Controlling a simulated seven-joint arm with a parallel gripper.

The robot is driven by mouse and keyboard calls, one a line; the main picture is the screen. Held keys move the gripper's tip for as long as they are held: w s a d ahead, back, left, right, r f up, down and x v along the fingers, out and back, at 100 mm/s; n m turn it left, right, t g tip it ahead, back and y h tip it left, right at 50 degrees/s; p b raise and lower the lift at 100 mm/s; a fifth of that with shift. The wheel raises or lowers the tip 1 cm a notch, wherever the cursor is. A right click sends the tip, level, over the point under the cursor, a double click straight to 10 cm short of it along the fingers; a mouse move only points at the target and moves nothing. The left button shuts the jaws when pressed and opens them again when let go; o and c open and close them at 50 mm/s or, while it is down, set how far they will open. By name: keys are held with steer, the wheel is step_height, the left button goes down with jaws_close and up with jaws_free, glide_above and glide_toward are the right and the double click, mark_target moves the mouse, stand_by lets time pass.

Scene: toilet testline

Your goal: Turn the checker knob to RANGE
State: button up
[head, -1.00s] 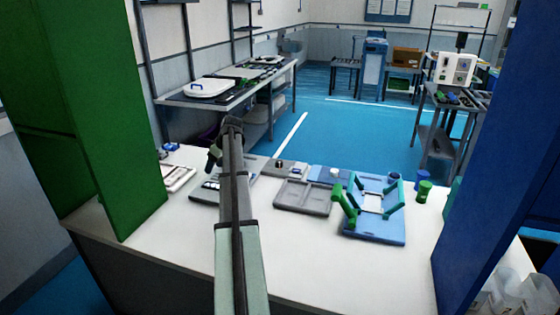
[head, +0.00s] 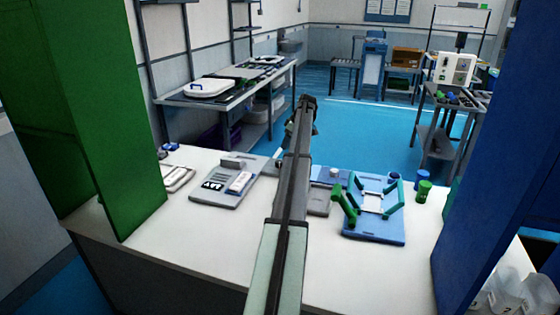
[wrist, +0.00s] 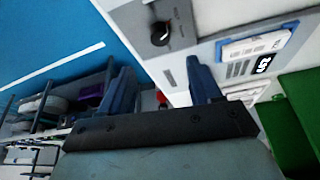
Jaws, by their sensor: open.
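A black round knob (wrist: 160,33) with a pale pointer mark sits on a grey panel in the wrist view. The lettering beside it is too small to read. My gripper (wrist: 162,82) has its two dark blue fingers spread, with nothing held between them. The knob lies beyond the fingertips, apart from them. In the head view my arm crosses the bench and hides the knob. The grey checker unit with a small display (head: 213,185) and a white label stands left of my arm, and the display also shows in the wrist view (wrist: 263,64).
A blue fixture with green arms (head: 375,225) stands right of my arm, near green cylinders (head: 424,190). A small white-knobbed blue plate (head: 335,173) lies behind. A green panel (head: 120,130) and a blue panel (head: 495,140) flank the white bench.

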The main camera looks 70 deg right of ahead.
mark_target(279, 162)
steer(key=x, duration=1.1)
steer(key=shift+f, duration=0.3)
steer(key=c, duration=1)
steer(key=shift+m, duration=0.3)
steer(key=m+h, duration=0.1)
steer(key=m, duration=0.1)
steer(key=m+g+h, duration=0.1)
steer(key=m, duration=0.1)
steer(key=shift+w+a+m, duration=0.1)
steer(key=shift+a+m, duration=0.1)
steer(key=shift+m, duration=0.2)
steer(key=m, duration=0.2)
steer(key=m+g+h, duration=0.1)
steer(key=m, duration=0.2)
steer(key=shift+g, duration=0.3)
steer(key=shift+m, duration=0.3)
